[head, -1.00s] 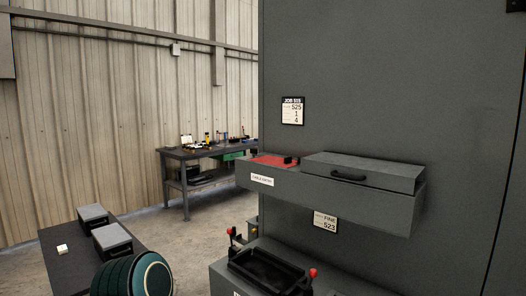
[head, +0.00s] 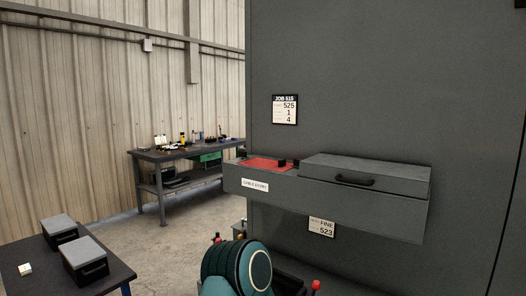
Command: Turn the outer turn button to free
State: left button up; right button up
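A grey box labelled as a cable entry (head: 330,203) juts from the large dark grey enclosure wall (head: 390,80). A red panel (head: 262,164) lies on the left part of its top. Small black pieces (head: 282,162) stand at the right edge of the red panel, and another dark piece (head: 241,153) shows at its far left corner. They are too small to tell which is the outer turn button or how it is turned. A grey lid with a black handle (head: 355,181) covers the right part. Neither gripper is in view; only a dark green arm link of mine shows at the bottom.
A black tray (head: 288,285) with red-knobbed levers (head: 315,286) sits below the box, partly hidden by my arm. Two grey-lidded boxes (head: 86,262) stand on a dark table (head: 118,270) at lower left. A workbench (head: 165,157) stands behind, with open floor in front.

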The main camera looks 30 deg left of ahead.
aim_at(242, 155)
jog(key=j+z, duration=0.4)
jog(key=j, duration=1.2)
jog(key=k+j+z, duration=0.15)
jog(key=j, duration=1.2)
